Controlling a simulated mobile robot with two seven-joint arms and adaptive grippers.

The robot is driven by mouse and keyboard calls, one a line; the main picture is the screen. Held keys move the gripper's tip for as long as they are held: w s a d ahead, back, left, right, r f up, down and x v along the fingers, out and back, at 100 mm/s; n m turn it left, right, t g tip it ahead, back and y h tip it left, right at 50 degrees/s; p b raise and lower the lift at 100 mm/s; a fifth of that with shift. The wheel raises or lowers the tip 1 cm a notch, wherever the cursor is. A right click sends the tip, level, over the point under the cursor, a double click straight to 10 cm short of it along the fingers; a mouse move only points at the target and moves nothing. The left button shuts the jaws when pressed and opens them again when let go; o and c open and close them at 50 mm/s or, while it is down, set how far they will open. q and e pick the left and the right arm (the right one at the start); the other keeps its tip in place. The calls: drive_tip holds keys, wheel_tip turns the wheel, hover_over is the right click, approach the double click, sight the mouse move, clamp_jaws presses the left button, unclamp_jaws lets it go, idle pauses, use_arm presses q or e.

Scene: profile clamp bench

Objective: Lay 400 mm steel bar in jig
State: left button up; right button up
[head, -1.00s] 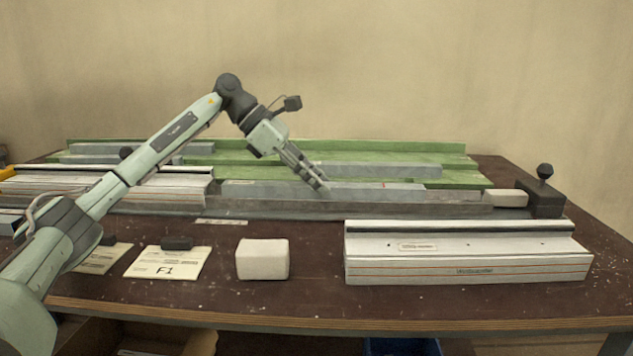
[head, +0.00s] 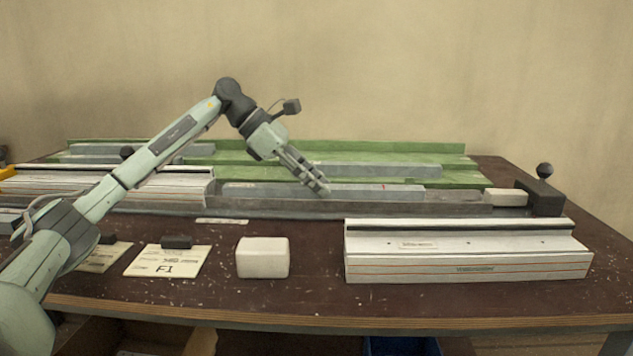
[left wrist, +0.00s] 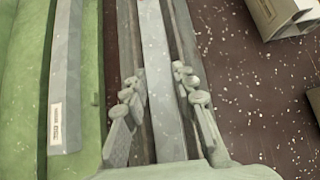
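A long grey steel bar (head: 365,191) lies lengthwise along the dark grey channel of the jig (head: 420,209), behind its front wall. My left gripper (head: 322,191) points down at the bar's middle. In the left wrist view the bar (left wrist: 158,45) runs between the two fingers of the gripper (left wrist: 161,88). Whether the bar's underside rests on the jig floor is hidden. My right gripper is not in view.
A green rack (head: 300,147) behind holds other grey bars (head: 385,170). A white block (head: 505,197) and a dark stop with a knob (head: 543,195) stand at the jig's right end. White profiles (head: 465,262), a pale block (head: 262,258) and a card (head: 165,262) lie in front.

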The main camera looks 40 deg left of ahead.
use_arm(q)
drive_tip(key=shift+o, duration=1.1)
drive_tip(key=shift+s+f, duration=0.1)
drive_tip(key=shift+f, duration=0.6)
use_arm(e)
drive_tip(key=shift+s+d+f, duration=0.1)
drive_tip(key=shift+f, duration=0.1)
use_arm(q)
drive_tip(key=shift+r, duration=0.3)
drive_tip(key=shift+r+p, duration=0.45)
drive_tip(key=v, duration=1.1)
drive_tip(key=shift+r, duration=0.3)
drive_tip(key=shift+a+r, duration=0.25)
drive_tip(key=shift+a, duration=0.05)
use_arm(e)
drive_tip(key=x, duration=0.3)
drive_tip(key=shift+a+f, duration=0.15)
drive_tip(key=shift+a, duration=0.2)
